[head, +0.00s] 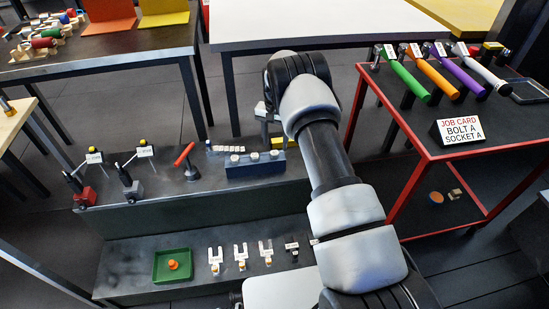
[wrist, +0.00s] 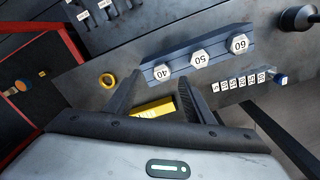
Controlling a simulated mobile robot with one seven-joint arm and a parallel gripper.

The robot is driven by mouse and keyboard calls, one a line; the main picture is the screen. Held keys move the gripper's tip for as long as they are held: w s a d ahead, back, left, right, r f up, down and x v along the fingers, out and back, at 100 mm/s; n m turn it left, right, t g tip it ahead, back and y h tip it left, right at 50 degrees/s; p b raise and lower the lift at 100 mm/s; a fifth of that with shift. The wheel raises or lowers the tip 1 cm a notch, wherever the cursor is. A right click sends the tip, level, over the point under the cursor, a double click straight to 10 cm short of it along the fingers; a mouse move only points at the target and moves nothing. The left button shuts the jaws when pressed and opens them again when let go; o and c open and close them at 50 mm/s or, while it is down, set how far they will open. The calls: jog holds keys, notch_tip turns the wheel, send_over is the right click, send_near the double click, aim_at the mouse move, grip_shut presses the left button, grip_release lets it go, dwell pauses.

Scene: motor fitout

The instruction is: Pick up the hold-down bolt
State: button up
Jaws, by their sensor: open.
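A dark blue rack (wrist: 222,62) holds three silver hex-headed bolts, marked 40 (wrist: 162,72), 50 (wrist: 200,59) and 60 (wrist: 238,44). The rack (head: 255,168) also shows in the head view on the grey bench, left of my arm. The frames do not say which bolt is the hold-down bolt. My gripper (wrist: 160,82) is open and empty above the bench, its fingers pointing at the rack's 40 end. A yellow block (wrist: 153,107) shows between the fingers, apparently below them. My arm hides part of the bench in the head view.
A red-handled tool (head: 186,158) and labelled stands (head: 95,158) stand left on the bench. A job card (head: 461,131) reading "BOLT A SOCKET A" stands on the red-framed table.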

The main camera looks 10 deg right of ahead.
aim_at(274, 153)
jog(key=f, duration=0.2)
jog(key=f+b, duration=0.1)
jog(key=f, duration=0.2)
jog(key=shift+w+a+b, duration=0.1)
jog(key=shift+a+b, duration=0.1)
jog(key=shift+b, duration=0.1)
grip_shut()
